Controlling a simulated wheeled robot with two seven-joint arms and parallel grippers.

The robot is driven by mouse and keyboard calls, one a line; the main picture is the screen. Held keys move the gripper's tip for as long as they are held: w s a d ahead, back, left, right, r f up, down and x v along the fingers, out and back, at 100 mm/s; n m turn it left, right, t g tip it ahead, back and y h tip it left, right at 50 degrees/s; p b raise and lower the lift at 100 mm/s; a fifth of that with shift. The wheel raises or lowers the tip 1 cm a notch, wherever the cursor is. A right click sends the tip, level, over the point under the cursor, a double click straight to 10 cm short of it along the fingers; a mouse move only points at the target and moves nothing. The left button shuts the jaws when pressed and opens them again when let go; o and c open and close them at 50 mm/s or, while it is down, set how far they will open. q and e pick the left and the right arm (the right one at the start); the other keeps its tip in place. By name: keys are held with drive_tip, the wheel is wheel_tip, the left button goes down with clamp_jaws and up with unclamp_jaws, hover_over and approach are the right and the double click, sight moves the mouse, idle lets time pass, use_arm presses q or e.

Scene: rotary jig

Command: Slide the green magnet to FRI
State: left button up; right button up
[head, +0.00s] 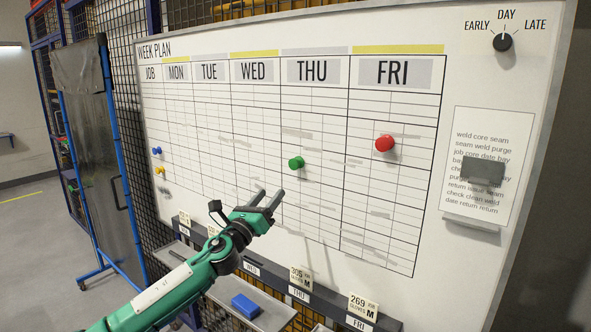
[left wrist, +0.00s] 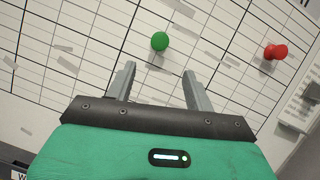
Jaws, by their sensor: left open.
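The green magnet (head: 296,162) is on the whiteboard (head: 470,60) in the THU column, near that column's left side. It also shows in the left wrist view (left wrist: 160,41), beyond the fingertips and roughly midway between them. My left gripper (head: 268,196) is open and empty, in front of the board, below and left of the green magnet in the head view and apart from it. The FRI heading (head: 392,72) is to the right of THU. A red magnet (head: 385,143) is in the FRI column; it also shows in the left wrist view (left wrist: 275,52). My right gripper is not in view.
Blue (head: 156,150) and yellow (head: 160,170) magnets are at the board's left edge. A dark rail (head: 325,302) with day labels and cards runs below. A blue block (head: 245,306) lies on a ledge. A dial (head: 502,42) and note sheet (head: 478,125) are at right.

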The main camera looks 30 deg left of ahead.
sight(293, 167)
use_arm(q)
drive_tip(key=p+x, duration=0.4)
drive_tip(key=x, duration=0.7)
drive_tip(key=shift+w+r+p, duration=0.15)
drive_tip(key=shift+w+p, duration=0.15)
drive_tip(key=shift+p, duration=0.05)
drive_tip(key=shift+w+r, duration=0.15)
drive_tip(key=shift+w, duration=0.45)
clamp_jaws()
